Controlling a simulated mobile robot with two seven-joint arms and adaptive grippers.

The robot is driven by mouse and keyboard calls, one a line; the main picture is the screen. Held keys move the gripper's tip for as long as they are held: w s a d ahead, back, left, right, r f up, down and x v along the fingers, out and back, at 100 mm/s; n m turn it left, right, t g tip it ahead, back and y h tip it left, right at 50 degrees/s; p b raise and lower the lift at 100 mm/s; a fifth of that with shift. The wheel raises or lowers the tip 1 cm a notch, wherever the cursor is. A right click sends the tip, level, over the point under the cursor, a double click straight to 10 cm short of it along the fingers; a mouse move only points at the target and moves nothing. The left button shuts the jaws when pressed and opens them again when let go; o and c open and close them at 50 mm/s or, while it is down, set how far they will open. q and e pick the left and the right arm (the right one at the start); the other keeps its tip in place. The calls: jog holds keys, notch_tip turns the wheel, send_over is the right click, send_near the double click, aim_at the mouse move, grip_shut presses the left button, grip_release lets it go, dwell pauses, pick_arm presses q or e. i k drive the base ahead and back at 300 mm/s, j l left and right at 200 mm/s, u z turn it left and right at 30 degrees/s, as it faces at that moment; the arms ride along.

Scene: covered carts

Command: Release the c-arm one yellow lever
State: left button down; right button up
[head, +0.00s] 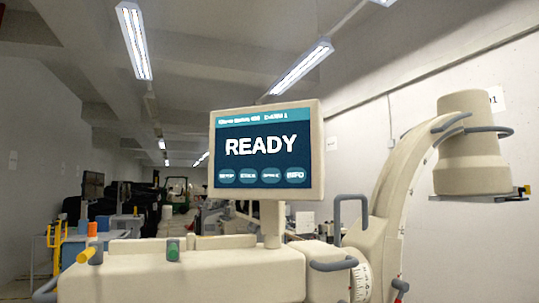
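A cream C-arm machine (205,272) fills the lower part of the head view. The curved C-arm (398,180) rises on the right and carries a cylindrical head (467,145). Neither of my grippers is in view.
A monitor (268,150) on a post reads READY above the body. Grey handles (350,207) and red-tipped levers (400,285) are on the right. Carts and a yellow frame (57,243) stand behind on the left. Walls run along both sides.

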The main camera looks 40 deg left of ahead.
aim_at(94, 254)
jog(key=i+j+u, duration=0.1)
jog(key=i+u, duration=0.2)
jog(key=u, duration=0.2)
jog(key=i+u, duration=0.3)
jog(key=u, duration=1.85)
jog(key=j, duration=0.1)
